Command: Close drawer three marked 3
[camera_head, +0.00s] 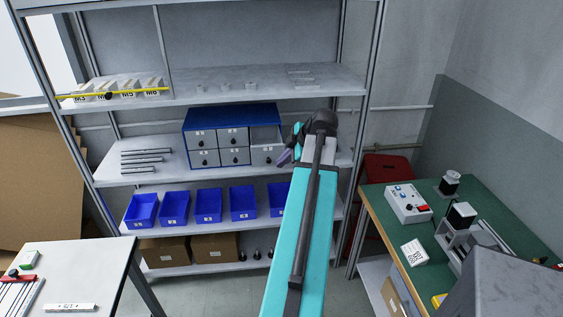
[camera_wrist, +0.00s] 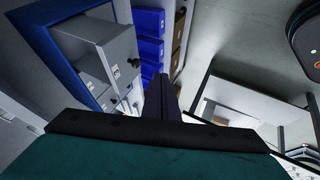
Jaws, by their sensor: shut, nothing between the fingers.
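A blue cabinet (camera_head: 232,112) with two rows of grey drawers stands on the middle shelf. Its top right drawer, drawer three (camera_head: 267,154), is pulled out, and its front hangs before the lower right drawer. In the wrist view the open drawer (camera_wrist: 123,54) shows at upper left, with its hollow inside visible; I cannot read its label. My gripper (camera_head: 285,157) is shut and empty, just right of the drawer front in the head view. Its dark fingers also show in the wrist view (camera_wrist: 163,92), apart from the drawer in the picture. I cannot tell whether they touch anything.
Several blue bins (camera_head: 208,205) line the shelf below the cabinet. Metal rods (camera_head: 146,160) lie left of it. A rack post (camera_head: 365,130) stands right of my arm. A green-topped workbench (camera_head: 440,215) is at right, a white table (camera_head: 75,270) at left.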

